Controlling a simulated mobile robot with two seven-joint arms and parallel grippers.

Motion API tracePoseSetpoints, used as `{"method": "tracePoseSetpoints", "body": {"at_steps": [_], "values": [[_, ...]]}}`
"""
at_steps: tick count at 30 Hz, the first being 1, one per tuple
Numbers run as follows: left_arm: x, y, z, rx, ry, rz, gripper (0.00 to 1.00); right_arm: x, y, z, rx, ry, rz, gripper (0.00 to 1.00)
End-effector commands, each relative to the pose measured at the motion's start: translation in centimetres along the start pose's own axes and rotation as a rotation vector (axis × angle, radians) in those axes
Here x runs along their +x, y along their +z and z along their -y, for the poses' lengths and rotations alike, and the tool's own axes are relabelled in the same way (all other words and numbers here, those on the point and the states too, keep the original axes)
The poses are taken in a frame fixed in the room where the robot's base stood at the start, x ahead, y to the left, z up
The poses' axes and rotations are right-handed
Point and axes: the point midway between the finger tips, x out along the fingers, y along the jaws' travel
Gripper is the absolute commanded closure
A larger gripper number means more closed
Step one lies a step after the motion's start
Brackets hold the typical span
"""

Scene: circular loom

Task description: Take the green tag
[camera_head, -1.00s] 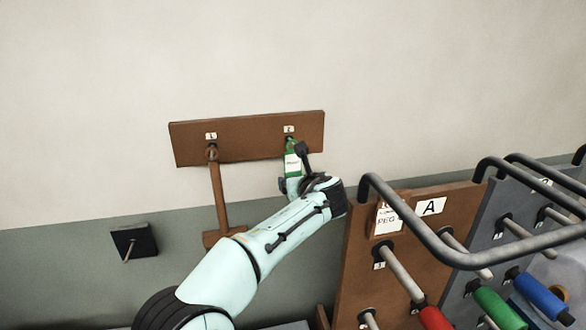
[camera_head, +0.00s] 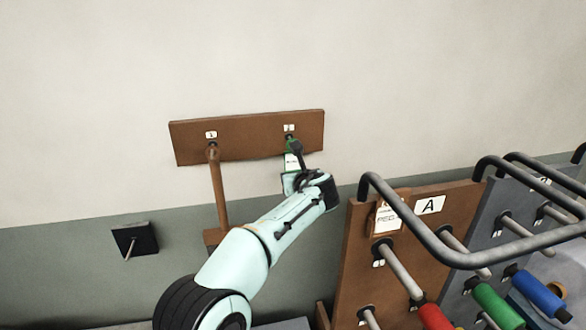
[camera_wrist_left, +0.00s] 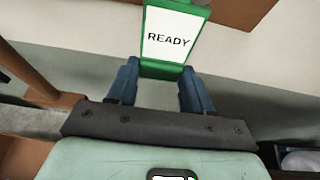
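The green tag (camera_head: 290,147) hangs from the right-hand peg of the brown wall board. In the left wrist view the green tag (camera_wrist_left: 170,36) has a white face reading "READY". My left gripper (camera_head: 293,172) is at the lower part of the tag and hides some of it in the head view. In the left wrist view my left gripper (camera_wrist_left: 160,88) is open, with one blue finger to each side of the tag's lower end. A gap shows between the tag and the right finger; contact at the left is unclear. My right gripper is not in view.
The brown wall board (camera_head: 250,137) also carries a wooden hammer-shaped tool (camera_head: 220,190) on its left peg. A dark block with a peg (camera_head: 134,240) is on the wall at lower left. A brown panel marked A (camera_head: 390,270), with pegs and a black rail (camera_head: 420,230), stands at right.

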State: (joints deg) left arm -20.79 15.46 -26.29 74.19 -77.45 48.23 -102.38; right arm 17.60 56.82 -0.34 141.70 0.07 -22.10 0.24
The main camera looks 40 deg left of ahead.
Motion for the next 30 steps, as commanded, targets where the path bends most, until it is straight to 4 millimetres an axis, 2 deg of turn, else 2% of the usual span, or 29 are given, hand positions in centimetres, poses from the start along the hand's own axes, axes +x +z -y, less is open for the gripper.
{"method": "tracePoseSetpoints", "body": {"at_steps": [20,30], "values": [[-1.4,0.0,0.0,0.0,-0.002,0.0,0.86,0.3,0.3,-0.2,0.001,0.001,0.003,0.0],[-4.6,-1.2,0.0,0.001,-0.003,-0.001,0.86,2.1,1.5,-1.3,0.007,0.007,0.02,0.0]]}}
